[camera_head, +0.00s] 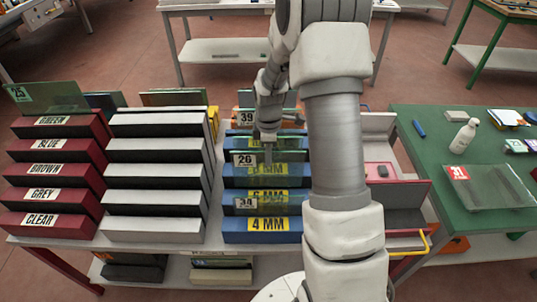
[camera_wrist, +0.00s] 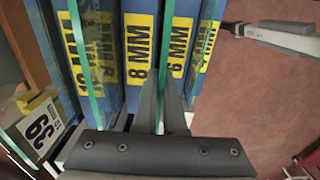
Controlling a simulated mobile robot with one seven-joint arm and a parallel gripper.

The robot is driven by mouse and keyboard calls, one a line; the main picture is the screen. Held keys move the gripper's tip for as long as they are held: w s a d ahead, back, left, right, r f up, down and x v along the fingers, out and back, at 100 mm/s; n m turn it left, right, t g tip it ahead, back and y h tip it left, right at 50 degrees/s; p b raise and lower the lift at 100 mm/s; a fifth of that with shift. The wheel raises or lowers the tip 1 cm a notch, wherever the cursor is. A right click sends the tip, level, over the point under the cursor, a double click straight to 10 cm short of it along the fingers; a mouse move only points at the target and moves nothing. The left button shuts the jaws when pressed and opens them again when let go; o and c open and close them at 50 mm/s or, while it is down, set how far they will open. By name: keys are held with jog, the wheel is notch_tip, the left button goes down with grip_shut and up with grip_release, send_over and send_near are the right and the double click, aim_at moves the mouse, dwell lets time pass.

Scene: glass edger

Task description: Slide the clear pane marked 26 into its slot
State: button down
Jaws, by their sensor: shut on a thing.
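The clear pane marked 26 (camera_head: 285,157) stands upright in the blue rack, its white label at the upper left. My gripper (camera_head: 268,160) is shut on its upper edge. In the wrist view my fingertips (camera_wrist: 163,85) pinch the pane's green edge (camera_wrist: 166,40), which runs between the blue 8 MM block (camera_wrist: 142,40) and the blue 6 MM block (camera_wrist: 181,40). The pane's lower edge is hidden, so I cannot tell how deep it sits. The blue 4 MM block (camera_head: 262,231) is at the rack's front.
A pane marked 34 (camera_head: 280,206) stands in front and one marked 39 (camera_wrist: 38,125) behind. White blocks (camera_head: 150,228) and maroon blocks (camera_head: 50,226) lie left.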

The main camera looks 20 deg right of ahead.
jog(key=shift+f+b, duration=1.85)
jog(key=shift+f, duration=1)
jog(key=shift+f, duration=0.35)
jog(key=c, duration=0.9)
grip_release()
jog(key=shift+b, duration=0.3)
notch_tip(320, 180, up, 17)
jog(key=shift+s+r+p, duration=0.15)
jog(key=shift+r+p, duration=0.05)
jog(key=shift+p, duration=0.15)
jog(key=shift+a+r, duration=0.1)
